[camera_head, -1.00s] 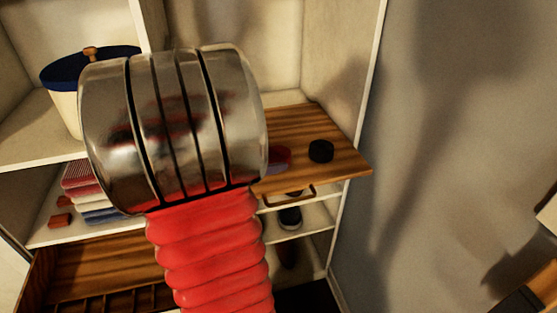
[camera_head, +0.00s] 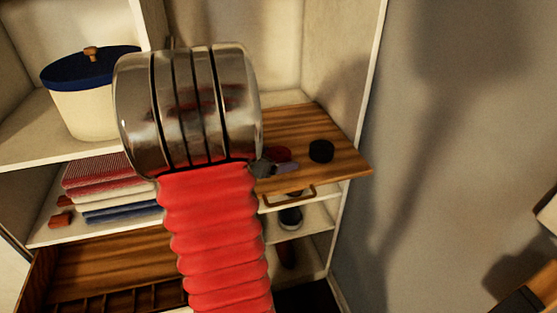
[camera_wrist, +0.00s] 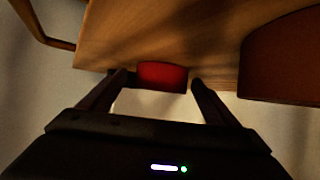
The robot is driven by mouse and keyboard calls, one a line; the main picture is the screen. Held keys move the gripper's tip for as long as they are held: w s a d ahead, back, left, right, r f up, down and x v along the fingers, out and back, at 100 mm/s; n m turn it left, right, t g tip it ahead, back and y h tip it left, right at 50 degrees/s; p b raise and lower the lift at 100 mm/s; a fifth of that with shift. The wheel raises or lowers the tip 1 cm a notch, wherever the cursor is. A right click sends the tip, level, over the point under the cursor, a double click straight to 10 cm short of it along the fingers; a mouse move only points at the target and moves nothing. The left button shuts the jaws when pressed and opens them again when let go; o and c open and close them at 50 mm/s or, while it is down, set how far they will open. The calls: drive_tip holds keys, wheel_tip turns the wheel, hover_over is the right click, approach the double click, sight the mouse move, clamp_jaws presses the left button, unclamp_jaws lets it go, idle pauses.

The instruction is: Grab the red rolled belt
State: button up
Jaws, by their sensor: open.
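The red rolled belt (camera_head: 279,153) lies on the wooden board, partly hidden behind my arm in the head view. In the wrist view the red rolled belt (camera_wrist: 162,74) shows as a short red roll at the board's edge, between my fingertips. My gripper (camera_wrist: 160,84) is open, with one finger to each side of the roll; I cannot tell whether either touches it. In the head view only a small grey part of my gripper (camera_head: 264,168) shows beside the belt, the rest hidden by my arm.
A black roll (camera_head: 321,151) lies right of the red belt on the board (camera_head: 340,172). A dark brown rounded thing (camera_wrist: 285,60) is at the right in the wrist view. Shoes (camera_head: 290,218) are below.

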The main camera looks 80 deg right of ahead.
idle(0.5)
drive_tip(key=c, duration=1.2)
